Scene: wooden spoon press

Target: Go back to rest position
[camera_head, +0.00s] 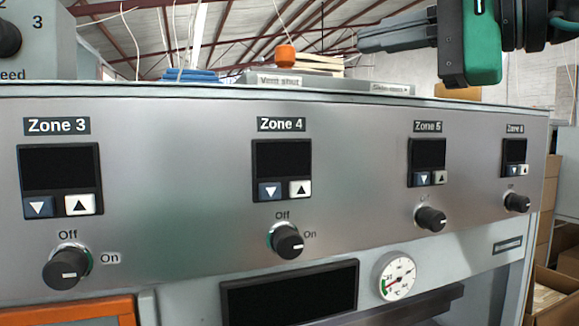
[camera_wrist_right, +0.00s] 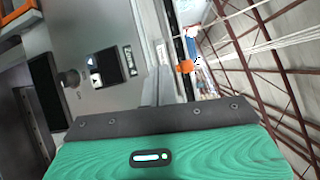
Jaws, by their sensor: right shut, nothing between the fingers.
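My right gripper (camera_head: 362,40) reaches in from the upper right in the head view, pointing left above the top edge of the control panel (camera_head: 190,240). Its grey fingers are together, with nothing held between them. It is clear of the panel's knobs and buttons. In the right wrist view, the gripper's grey fingers (camera_wrist_right: 157,86) show beyond the green housing, with the panel to their left. My left gripper is not in view.
The panel has displays, buttons and knobs, including the Zone 4 knob (camera_head: 288,242). A round gauge (camera_head: 396,276) sits below. An orange object (camera_head: 286,55) rests on items atop the machine. Cardboard boxes (camera_head: 545,250) stand at right.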

